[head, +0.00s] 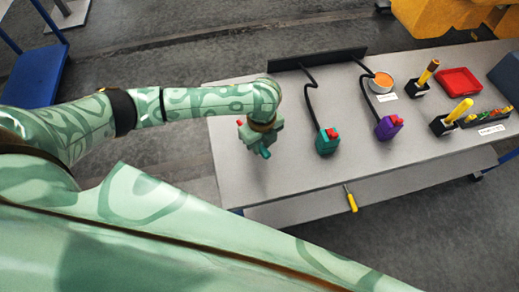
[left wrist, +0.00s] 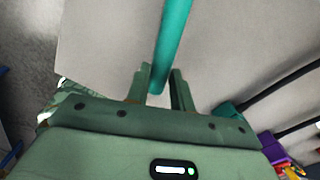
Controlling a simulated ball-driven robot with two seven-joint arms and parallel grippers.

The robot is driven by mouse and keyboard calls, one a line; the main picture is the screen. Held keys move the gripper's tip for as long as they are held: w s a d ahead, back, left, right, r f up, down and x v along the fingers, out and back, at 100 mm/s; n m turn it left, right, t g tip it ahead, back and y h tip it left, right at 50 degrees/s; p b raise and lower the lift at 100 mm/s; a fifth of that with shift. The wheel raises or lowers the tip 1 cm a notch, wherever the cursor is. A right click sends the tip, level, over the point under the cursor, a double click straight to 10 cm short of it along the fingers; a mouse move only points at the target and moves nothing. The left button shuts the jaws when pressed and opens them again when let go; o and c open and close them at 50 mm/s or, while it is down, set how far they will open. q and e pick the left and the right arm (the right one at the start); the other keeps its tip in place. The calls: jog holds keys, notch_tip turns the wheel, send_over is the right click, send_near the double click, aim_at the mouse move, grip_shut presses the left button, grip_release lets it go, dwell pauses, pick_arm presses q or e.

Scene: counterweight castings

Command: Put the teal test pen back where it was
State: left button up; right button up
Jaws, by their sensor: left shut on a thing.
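The teal test pen (left wrist: 173,40) is between the two fingers of my left gripper (left wrist: 162,86), which is shut on it. In the head view a teal end of the pen (head: 265,153) shows below my left gripper (head: 259,138), over the left end of the grey table (head: 290,185). The gripper hides most of the pen there. My right gripper is not in view.
A black bar (head: 318,59) lines the back edge.

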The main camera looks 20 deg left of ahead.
pick_arm(q)
jog(key=f, duration=0.1)
jog(key=f+b, duration=0.1)
jog(key=f, duration=0.1)
jog(key=shift+s+a+f, duration=0.2)
jog(key=shift+a+f, duration=0.05)
jog(key=shift+f, duration=0.15)
jog(key=shift+c, duration=0.4)
jog(key=o, duration=1)
jog(key=shift+c, duration=0.2)
jog(key=shift+r, duration=0.15)
jog(key=shift+r, duration=0.3)
notch_tip(320, 180, up, 11)
jog(key=p, duration=0.4)
jog(key=shift+r, duration=0.15)
